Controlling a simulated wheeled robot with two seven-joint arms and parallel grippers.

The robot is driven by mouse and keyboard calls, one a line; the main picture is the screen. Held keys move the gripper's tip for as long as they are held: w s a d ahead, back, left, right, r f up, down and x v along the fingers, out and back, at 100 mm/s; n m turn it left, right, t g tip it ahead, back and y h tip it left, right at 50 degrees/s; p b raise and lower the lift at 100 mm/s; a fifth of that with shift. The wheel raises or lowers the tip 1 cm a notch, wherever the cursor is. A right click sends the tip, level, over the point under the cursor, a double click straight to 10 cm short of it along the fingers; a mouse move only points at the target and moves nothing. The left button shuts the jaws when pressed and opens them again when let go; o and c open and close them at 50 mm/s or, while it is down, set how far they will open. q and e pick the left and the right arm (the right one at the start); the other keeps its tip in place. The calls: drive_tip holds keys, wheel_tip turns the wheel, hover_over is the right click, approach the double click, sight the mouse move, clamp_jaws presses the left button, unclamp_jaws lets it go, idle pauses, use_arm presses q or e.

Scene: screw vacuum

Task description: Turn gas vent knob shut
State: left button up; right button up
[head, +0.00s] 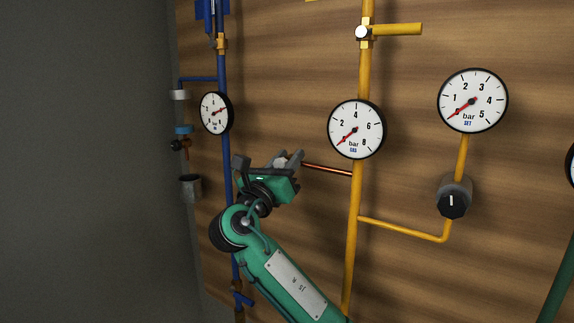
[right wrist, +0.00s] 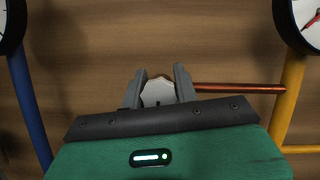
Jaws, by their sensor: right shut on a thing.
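A pale, faceted knob (right wrist: 157,91) shows in the right wrist view, between the two grey fingers of my right gripper (right wrist: 160,80). The knob sits at the left end of a thin copper pipe (head: 328,169) that branches off the yellow gas pipe (head: 353,230). In the head view my right gripper (head: 284,161) is at that pipe end, shut on the knob. The fingers hide most of the knob there. The gas gauge (head: 356,129) has its needle at the low end. My left gripper is not in view.
A blue pipe (head: 226,170) with a gauge (head: 215,113) runs close to the left of the gripper. To the right are another gauge (head: 472,100) and a black knob (head: 454,199) on a yellow branch. A yellow lever valve (head: 395,30) is above. The wooden wall is behind.

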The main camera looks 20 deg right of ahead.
drive_tip(key=m+g+h+b, duration=0.1)
drive_tip(key=m+g+b, duration=0.1)
drive_tip(key=m+b, duration=0.1)
drive_tip(key=m+g+h+b, duration=0.1)
drive_tip(key=m+g+b, duration=0.1)
drive_tip(key=m, duration=0.3)
drive_tip(key=m+g+h+b, duration=0.1)
drive_tip(key=m+b, duration=0.3)
drive_tip(key=shift+s+f+m+g+b, duration=0.1)
drive_tip(key=shift+f+m+g+b, duration=0.2)
drive_tip(key=shift+g+b, duration=0.1)
drive_tip(key=m+g+b, duration=0.2)
drive_tip(key=m, duration=0.2)
drive_tip(key=shift+s+d+r+m, duration=0.1)
drive_tip(key=shift+m, duration=0.2)
drive_tip(key=m+g+b, duration=0.1)
drive_tip(key=m, duration=0.1)
drive_tip(key=shift+m+y, duration=0.3)
drive_tip(key=shift+m+g+y+b, duration=0.35)
drive_tip(key=shift+m+g, duration=0.15)
drive_tip(key=shift+m, duration=0.7)
drive_tip(key=o, duration=1)
